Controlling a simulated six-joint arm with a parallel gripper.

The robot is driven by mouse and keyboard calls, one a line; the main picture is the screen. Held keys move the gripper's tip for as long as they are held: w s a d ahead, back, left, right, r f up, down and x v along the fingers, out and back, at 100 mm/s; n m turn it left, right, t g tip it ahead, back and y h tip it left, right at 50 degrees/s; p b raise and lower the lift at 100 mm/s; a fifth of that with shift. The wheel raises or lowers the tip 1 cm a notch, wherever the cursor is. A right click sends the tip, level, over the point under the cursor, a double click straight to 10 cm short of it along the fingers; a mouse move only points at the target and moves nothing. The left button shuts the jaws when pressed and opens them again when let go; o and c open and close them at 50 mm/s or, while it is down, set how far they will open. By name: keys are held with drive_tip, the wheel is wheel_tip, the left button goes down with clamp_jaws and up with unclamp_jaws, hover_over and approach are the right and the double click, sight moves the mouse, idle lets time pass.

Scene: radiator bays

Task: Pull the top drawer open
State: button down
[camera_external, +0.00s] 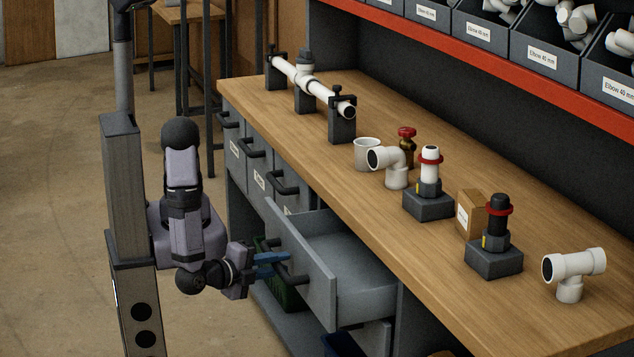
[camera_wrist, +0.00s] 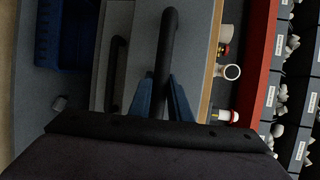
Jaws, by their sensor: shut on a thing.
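The top drawer (camera_external: 345,262) at the near end of the workbench is a grey drawer that stands out from the bench front, and its inside looks empty. My gripper (camera_external: 282,263) is at its front, with blue fingers shut on the black bar handle (camera_external: 291,271). In the wrist view the handle (camera_wrist: 167,50) runs between the two blue fingers of my gripper (camera_wrist: 164,96). The part of the handle behind the fingers is hidden in the external view.
The wooden bench top (camera_external: 440,240) carries a clamped white pipe (camera_external: 290,76), white fittings, a cup (camera_external: 367,153) and dark stands. Other closed drawers with black handles are to the left. A lower handle (camera_wrist: 117,70) shows in the wrist view. Open floor lies left of the bench.

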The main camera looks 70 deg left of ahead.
drive_tip(key=s, duration=0.5)
drive_tip(key=shift+s, duration=0.25)
drive_tip(key=c, duration=1.9)
unclamp_jaws()
drive_tip(key=shift+r, duration=0.15)
